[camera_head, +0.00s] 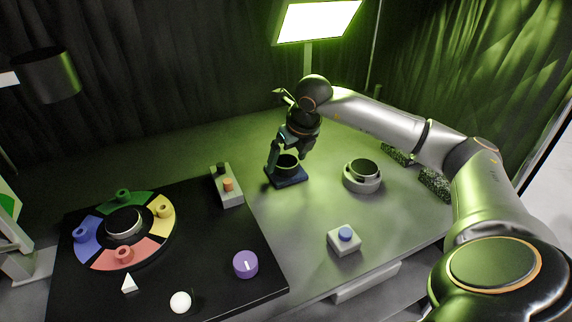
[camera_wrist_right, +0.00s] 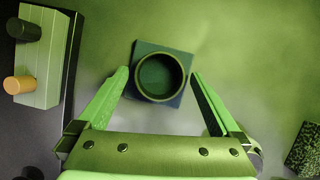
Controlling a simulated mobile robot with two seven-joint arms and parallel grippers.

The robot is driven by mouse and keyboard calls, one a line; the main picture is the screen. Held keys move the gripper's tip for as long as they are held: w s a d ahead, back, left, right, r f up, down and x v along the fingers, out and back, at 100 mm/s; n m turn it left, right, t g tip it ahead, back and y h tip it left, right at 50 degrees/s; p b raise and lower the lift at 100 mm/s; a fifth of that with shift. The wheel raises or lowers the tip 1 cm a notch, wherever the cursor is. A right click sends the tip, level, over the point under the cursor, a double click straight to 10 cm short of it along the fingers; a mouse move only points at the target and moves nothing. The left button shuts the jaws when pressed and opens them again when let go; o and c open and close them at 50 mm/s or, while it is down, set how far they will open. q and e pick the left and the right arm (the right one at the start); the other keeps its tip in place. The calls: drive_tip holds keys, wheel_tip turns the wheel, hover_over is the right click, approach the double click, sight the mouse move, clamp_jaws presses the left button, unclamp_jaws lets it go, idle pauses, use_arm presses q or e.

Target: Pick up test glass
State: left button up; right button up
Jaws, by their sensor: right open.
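The test glass seems to be the dark round vessel (camera_wrist_right: 161,77) on a small dark blue square base (camera_wrist_right: 143,49). In the wrist view I look down into its round mouth. In the head view, the vessel (camera_head: 287,161) and its base (camera_head: 287,178) stand on the table, partly covered by my right gripper. My right gripper (camera_head: 289,152) points down over it, open and empty. In the wrist view the gripper's (camera_wrist_right: 159,75) fingers lie either side of the vessel, with gaps visible. I cannot tell the exact height of the fingertips. My left gripper is not in view.
A round pale device (camera_head: 363,184) stands right of the vessel. A blue-button box (camera_head: 344,242) is in front. A switch box (camera_head: 230,195) stands left, on the black panel (camera_head: 215,285) with a coloured ring. Dark textured blocks (camera_head: 434,184) lie at right. A lit lamp panel (camera_head: 317,20) stands behind.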

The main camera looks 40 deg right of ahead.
drive_tip(key=shift+w+f, duration=0.1)
drive_tip(key=shift+f, duration=0.1)
drive_tip(key=c, duration=1.5)
